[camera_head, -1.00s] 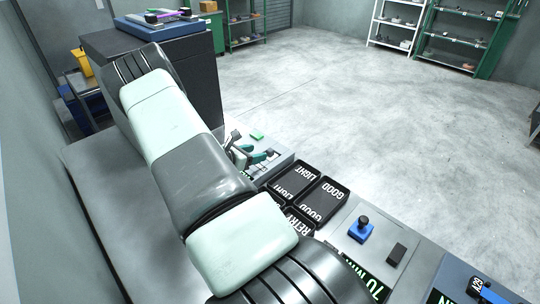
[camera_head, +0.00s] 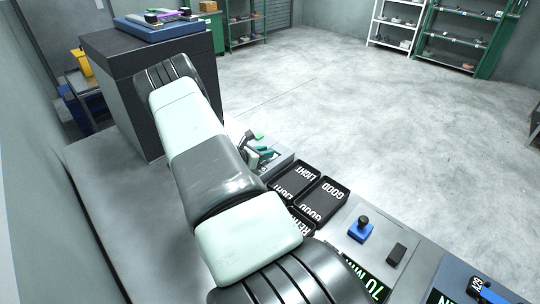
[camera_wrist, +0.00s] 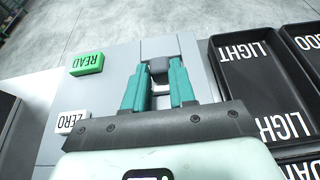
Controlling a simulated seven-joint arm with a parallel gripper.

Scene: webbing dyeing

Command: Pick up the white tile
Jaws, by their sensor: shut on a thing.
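My gripper (camera_wrist: 159,84) has teal fingers closed on either side of a grey knob (camera_wrist: 158,66) in the wrist view. A pale plate (camera_wrist: 160,47), which looks like the white tile, shows around and behind the knob; most of it is hidden by the fingers. I cannot tell whether it touches the grey device panel (camera_wrist: 110,58) below. In the head view my gripper (camera_head: 263,152) is small and partly hidden by my arm, over the device at the bench edge, and the tile cannot be made out there.
A green READ button (camera_wrist: 87,63) and a white ZERO button (camera_wrist: 72,122) are left of my gripper. Black trays marked LIGHT (camera_wrist: 235,52) and GOOD (camera_head: 321,214) lie to the right. A blue block with a dark knob (camera_head: 360,231) stands further along the bench.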

